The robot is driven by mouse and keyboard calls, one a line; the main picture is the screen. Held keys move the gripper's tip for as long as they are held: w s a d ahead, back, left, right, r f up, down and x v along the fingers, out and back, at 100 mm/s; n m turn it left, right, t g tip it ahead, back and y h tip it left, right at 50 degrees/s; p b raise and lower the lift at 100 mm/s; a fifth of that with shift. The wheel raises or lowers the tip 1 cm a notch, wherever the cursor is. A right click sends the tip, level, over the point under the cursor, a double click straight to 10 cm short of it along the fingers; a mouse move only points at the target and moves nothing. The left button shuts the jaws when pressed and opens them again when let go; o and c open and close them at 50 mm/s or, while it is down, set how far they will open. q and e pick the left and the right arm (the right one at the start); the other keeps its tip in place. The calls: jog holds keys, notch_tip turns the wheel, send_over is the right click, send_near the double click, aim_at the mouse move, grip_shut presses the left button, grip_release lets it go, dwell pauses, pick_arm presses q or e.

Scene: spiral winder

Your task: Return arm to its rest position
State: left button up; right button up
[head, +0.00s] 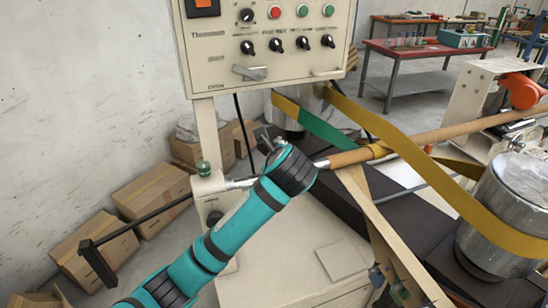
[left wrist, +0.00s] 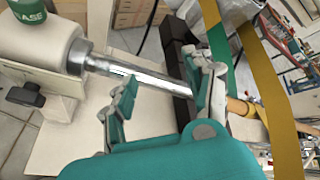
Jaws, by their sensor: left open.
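My left arm, teal with black joints, comes in from the lower left of the head view. Its gripper (head: 267,138) is at the far end, partly hidden behind the wrist, near the winder's shaft. In the left wrist view the gripper (left wrist: 163,70) is open, its two fingers apart with nothing held between them. The bare steel shaft (left wrist: 150,84) crosses the view beyond the fingers; whether they touch it I cannot tell. My right gripper does not show.
The control panel (head: 268,50) stands above the arm. A brown tube (head: 450,132) sits on the shaft, with a yellow belt (head: 400,145) looping to a metal drum (head: 512,205). A black crank handle (head: 98,262) sticks out left. Cardboard boxes (head: 152,200) line the wall.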

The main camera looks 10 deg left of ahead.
pick_arm(q)
jog(key=s+a+f+n+g+h, duration=0.3)
jog(key=s+f+n, duration=0.5)
jog(key=s+f, duration=0.85)
jog(key=s+a+f+n+g+h, duration=0.1)
jog(key=s+a+f+n+g, duration=0.2)
jog(key=s, duration=0.4)
jog(key=s+f+n, duration=0.3)
jog(key=s+n, duration=0.2)
jog(key=s, duration=0.2)
jog(key=s+a+f+n+g+h, duration=0.1)
jog(key=s+a+f+n+g, duration=0.2)
jog(key=s, duration=0.5)
notch_tip(320, 180, down, 28)
jog(key=d+n+b, duration=0.1)
jog(key=b, duration=0.2)
jog(key=s+a+f+g+b, duration=0.1)
jog(key=s+a+f+b, duration=0.1)
jog(key=s+f, duration=1.5)
notch_tip(320, 180, down, 2)
jog(key=shift+s+a+f+y+b, duration=0.25)
jog(key=shift+a+y+b, duration=0.05)
jog(key=shift+a, duration=0.1)
